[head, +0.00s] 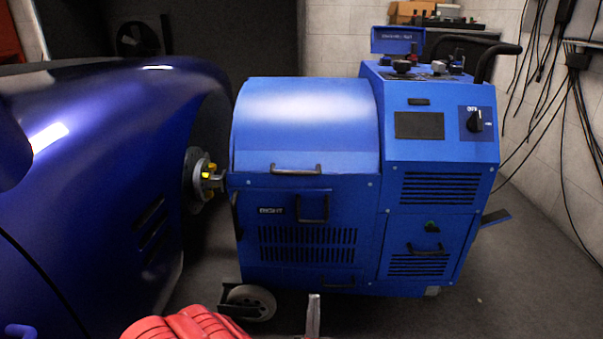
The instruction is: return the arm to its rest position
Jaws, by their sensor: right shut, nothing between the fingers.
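My right gripper (313,314) shows as a narrow grey metal tip at the bottom edge, a little right of the middle. It is shut and holds nothing. It appears in front of the lower part of the blue dynamometer (310,215), with bare floor around the tip. Most of my right arm is out of the picture. My left gripper does not show.
A dark blue car (90,150) fills the left side. Its wheel hub (203,175) meets the dynamometer's left side. A red ribbed object (185,324) lies at the bottom edge. Black cables (560,90) hang on the right wall. Grey floor (480,300) is clear at lower right.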

